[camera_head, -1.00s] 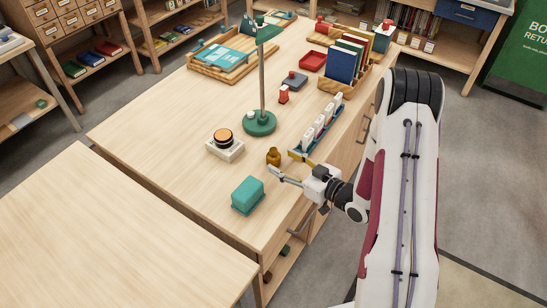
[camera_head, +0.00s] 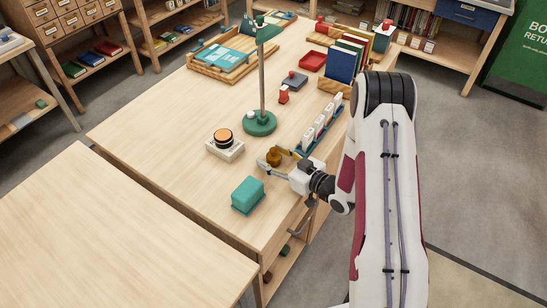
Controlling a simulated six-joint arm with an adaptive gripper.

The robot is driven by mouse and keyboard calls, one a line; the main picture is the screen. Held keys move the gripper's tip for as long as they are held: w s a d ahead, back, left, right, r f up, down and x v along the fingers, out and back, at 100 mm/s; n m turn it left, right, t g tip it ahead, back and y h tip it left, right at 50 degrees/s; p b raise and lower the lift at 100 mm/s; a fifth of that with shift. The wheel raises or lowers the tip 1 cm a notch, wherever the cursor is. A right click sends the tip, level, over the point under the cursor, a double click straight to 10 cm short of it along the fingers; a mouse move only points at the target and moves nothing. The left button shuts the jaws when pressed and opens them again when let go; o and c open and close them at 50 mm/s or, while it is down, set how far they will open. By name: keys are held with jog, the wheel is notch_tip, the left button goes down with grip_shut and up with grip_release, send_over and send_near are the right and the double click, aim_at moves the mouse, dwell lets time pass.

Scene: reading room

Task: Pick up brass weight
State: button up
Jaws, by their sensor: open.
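The brass weight (camera_head: 273,157) is a small dark golden-brown piece standing on the wooden table near its right edge. My gripper (camera_head: 269,156) is open, coming in from the right, with its two fingers spread on either side of the weight. One finger shows on the near left side and the other on the far right side. In this view I cannot tell whether either finger touches it. The lower part of the weight is partly hidden by my gripper.
A teal box (camera_head: 248,195) sits close in front of my gripper. A blue rack with white pieces (camera_head: 318,129) is just behind it. A green lamp base (camera_head: 259,123) and a white stand with an orange-topped disc (camera_head: 224,143) are to the left. The table's left part (camera_head: 150,130) is clear.

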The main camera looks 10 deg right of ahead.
aim_at(273, 149)
grip_shut()
jog(key=shift+r, duration=0.25)
jog(key=shift+r, duration=4.8)
